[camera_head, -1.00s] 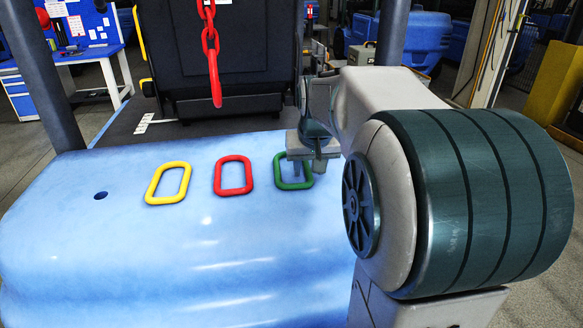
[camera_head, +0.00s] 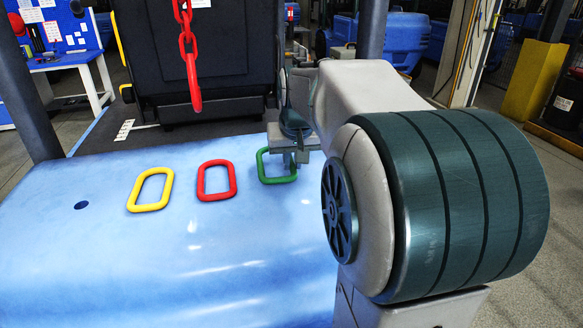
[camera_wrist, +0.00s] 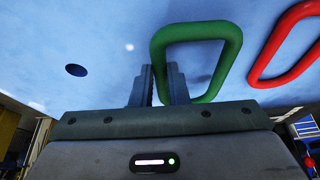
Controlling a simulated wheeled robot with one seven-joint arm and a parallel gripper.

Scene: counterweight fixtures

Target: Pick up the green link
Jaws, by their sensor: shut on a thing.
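The green link (camera_head: 262,168) is a rounded rectangular ring at the right end of the row of links. It appears slightly raised above the blue surface (camera_head: 150,260). My gripper (camera_head: 293,160) points down at the link's right side. In the wrist view, the two fingers (camera_wrist: 160,80) stand on either side of one long bar of the green link (camera_wrist: 195,30), shut on it. The rest of the ring extends to the right there. Part of the grasped bar is hidden by the fingers in the head view.
A red link (camera_head: 218,197) and a yellow link (camera_head: 148,208) lie flat to the left. A dark hole (camera_head: 81,205) is in the surface at far left. A red chain (camera_head: 190,65) hangs behind, before a black panel. The front of the blue surface is clear.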

